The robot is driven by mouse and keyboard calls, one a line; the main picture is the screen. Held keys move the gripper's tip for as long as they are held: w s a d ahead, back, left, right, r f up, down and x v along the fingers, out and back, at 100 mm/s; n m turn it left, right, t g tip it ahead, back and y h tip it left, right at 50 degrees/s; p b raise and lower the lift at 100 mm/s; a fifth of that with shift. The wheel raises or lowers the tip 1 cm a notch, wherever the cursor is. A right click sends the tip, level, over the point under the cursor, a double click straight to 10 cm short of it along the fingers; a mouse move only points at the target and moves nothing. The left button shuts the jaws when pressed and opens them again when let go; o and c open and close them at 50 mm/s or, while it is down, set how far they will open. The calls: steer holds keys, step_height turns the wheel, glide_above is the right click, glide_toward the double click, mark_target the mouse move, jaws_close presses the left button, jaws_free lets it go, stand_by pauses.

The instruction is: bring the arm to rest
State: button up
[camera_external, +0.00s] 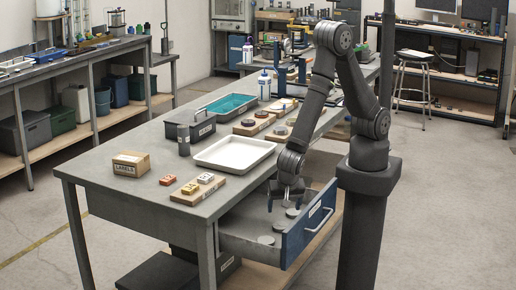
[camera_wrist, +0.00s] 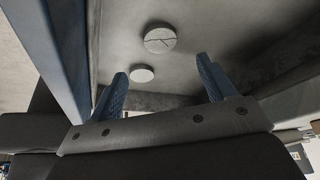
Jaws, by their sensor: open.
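My gripper (camera_external: 286,192) hangs down from my arm over the open drawer (camera_external: 315,227), low at its inner end by the table edge. In the wrist view my gripper (camera_wrist: 162,88) has its two blue fingers spread wide with nothing between them. Past the fingertips, a round pale disc with dark lines (camera_wrist: 160,40) and a second pale disc (camera_wrist: 142,74) lie on the drawer floor. Several such discs show in the drawer in the external view, some partly hidden by my gripper.
Open floor lies right of my base.

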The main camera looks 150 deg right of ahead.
mark_target(281, 226)
steer(key=v, duration=0.8)
steer(key=shift+f, duration=0.1)
steer(key=x, duration=1.7)
steer(key=shift+f, duration=0.15)
steer(key=v, duration=1.7)
steer(key=x, duration=1.7)
steer(key=shift+s+f, duration=0.15)
step_height(281, 226, up, 14)
steer(key=shift+o, duration=0.4)
